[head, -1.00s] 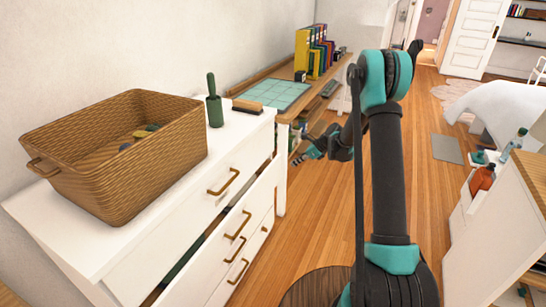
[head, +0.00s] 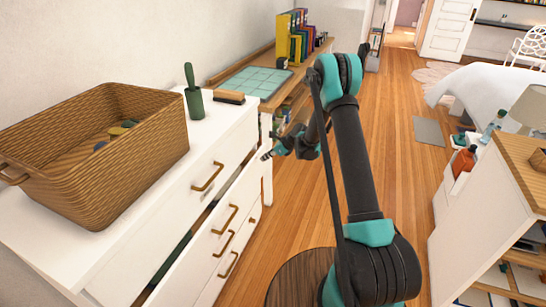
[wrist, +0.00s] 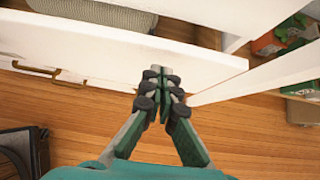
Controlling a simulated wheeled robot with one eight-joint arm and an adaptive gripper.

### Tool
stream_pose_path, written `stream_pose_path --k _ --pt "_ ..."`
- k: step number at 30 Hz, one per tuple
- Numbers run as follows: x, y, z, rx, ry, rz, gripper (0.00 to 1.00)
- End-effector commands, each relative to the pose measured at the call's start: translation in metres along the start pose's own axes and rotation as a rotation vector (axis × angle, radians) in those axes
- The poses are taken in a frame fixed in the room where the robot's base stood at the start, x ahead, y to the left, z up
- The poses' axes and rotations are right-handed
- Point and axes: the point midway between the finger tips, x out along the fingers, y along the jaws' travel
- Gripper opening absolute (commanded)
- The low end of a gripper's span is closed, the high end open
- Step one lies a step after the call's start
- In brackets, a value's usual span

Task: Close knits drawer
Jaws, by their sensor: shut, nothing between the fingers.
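The white dresser (head: 150,215) stands at the left with brass handles. One drawer (head: 229,208) below the top one is pulled partly out, with a dark gap behind its front. In the wrist view its white front panel (wrist: 110,48) crosses the picture, and a grey knitted item (wrist: 95,12) lies behind it. The knits label itself is not visible. My gripper (head: 265,156) is at the far end of this drawer front. In the wrist view my gripper (wrist: 160,72) is shut and empty, its tips overlapping the panel; I cannot tell whether they touch.
A wicker basket (head: 120,170), a green tool (head: 193,95) and a brush (head: 229,97) sit on the dresser. A desk (head: 285,92) stands just beyond it. A white cabinet (head: 470,225) is at the right. Wooden floor (head: 395,150) lies open between them.

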Motion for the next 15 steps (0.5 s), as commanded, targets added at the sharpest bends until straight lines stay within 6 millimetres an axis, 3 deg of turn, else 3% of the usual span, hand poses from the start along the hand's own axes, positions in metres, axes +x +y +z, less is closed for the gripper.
stream_pose_path --k 6,15 --pt "0.0114 -0.0007 0.0119 0.0 0.0 -0.001 0.0" --pt "0.0124 -0.0007 0.013 0.001 0.0 -0.001 0.0"
